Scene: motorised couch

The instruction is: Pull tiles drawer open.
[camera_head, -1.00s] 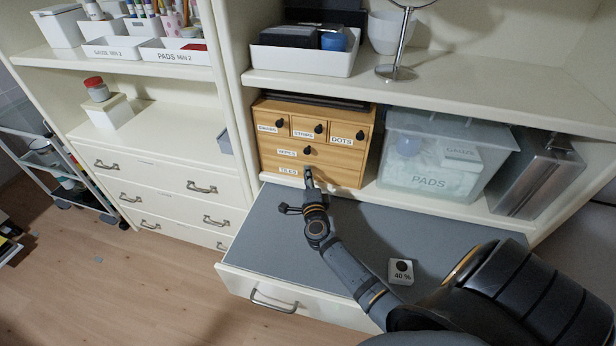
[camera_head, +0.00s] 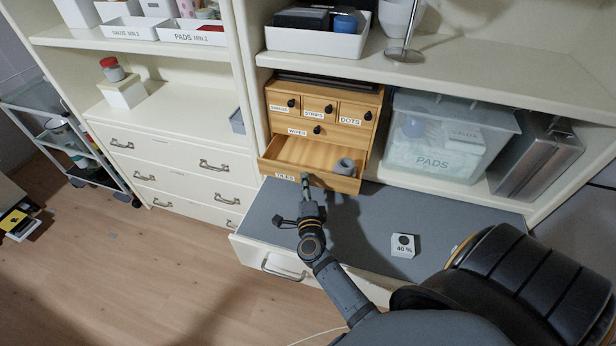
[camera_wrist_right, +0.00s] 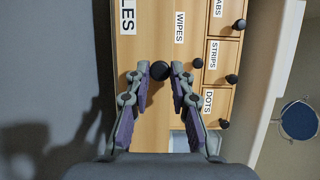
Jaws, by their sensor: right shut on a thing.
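The small wooden drawer box (camera_head: 352,97) stands on the shelf. Its bottom tiles drawer (camera_head: 322,183) is pulled out, with a grey round item (camera_head: 345,167) inside at the right; the rest of the drawer floor that shows is bare. My right gripper (camera_head: 305,183) is at the drawer's front, shut on its dark knob. In the right wrist view, the two fingertips (camera_wrist_right: 162,70) close around the round black knob (camera_wrist_right: 160,71), beside the partly hidden label ending "LES". My left gripper is not in view.
The grey-topped pulled-out surface (camera_head: 370,220) lies below the box, with a small white "40 %" block (camera_head: 403,245) on it. A clear PADS bin (camera_head: 440,145) stands right of the box. Wood floor is free at the lower left.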

